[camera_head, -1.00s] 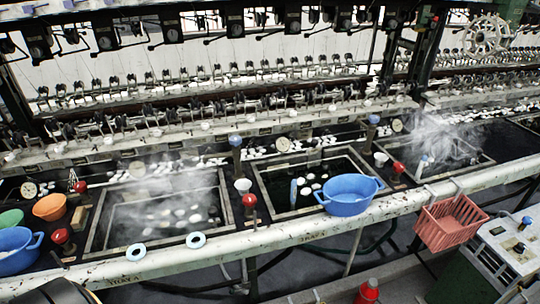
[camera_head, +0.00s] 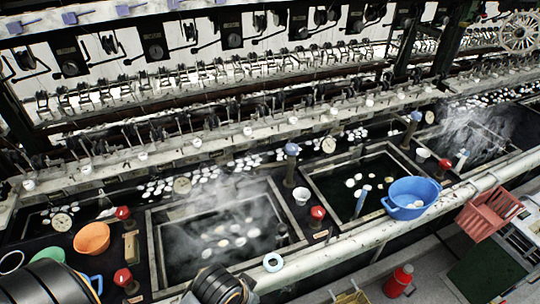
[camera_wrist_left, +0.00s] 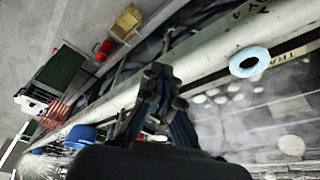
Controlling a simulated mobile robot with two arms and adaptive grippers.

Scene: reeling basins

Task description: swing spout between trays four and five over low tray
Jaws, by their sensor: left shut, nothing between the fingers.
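Sunken trays of dark water run along the bench; a steaming one (camera_head: 160,270) is at centre left and a clearer one (camera_head: 312,185) is to its right. A blue-topped post (camera_head: 291,165) stands between these two, and another (camera_head: 411,125) stands farther right; I cannot tell which is the named spout, and no tray numbers are readable. My left gripper (camera_wrist_left: 160,95) is shut and empty in the left wrist view, above the rail edge near the trays. Its fingers are not clearly visible in the head view. My right gripper is not in view.
A blue basin (camera_head: 414,193) sits by the rail (camera_head: 375,237). A pale blue ring (camera_head: 273,262) lies on the rail. Red-knobbed valves (camera_head: 318,213) stand between trays. A red basket (camera_head: 488,210) hangs outside. A red container (camera_head: 398,280) stands on the floor.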

